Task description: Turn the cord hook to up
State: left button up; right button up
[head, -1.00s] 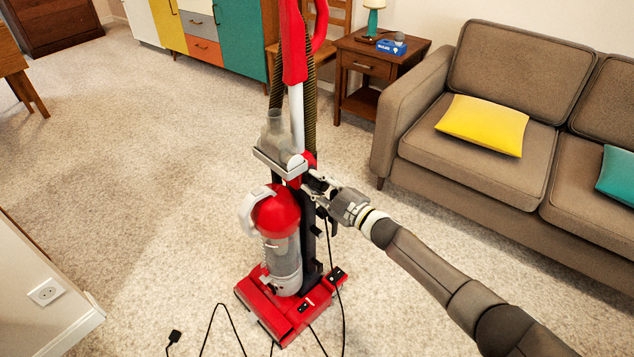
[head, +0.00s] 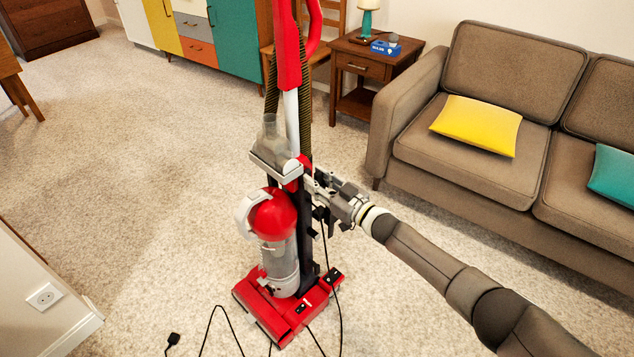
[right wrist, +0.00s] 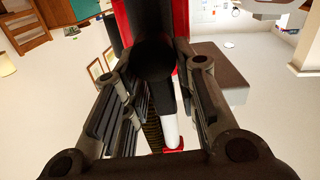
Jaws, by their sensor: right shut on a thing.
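The upright vacuum (head: 272,217) is red, grey and black and stands on the carpet in the head view. My right gripper (head: 311,184) is at the right side of its body, just below the grey nozzle. The cord hook is mostly hidden there by my fingers. In the right wrist view, my right gripper (right wrist: 155,65) has its fingers on either side of a dark rounded part, seemingly the cord hook (right wrist: 154,58), and is shut on it. Which way the hook points cannot be told. My left gripper is not in view.
A black cord (head: 326,250) hangs beside the vacuum and runs over the floor to a plug (head: 173,339). A sofa (head: 470,190) and a side table (head: 372,68) stand to the right and behind. Open carpet (head: 120,150) lies to the left.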

jog(key=shift+d+f+m, duration=0.1)
jog(key=shift+f+m, duration=0.1)
jog(key=shift+m, duration=0.3)
jog(key=o, duration=0.8)
jog(key=shift+r, duration=0.1)
jog(key=v, duration=1.2)
jog(key=shift+w, duration=0.1)
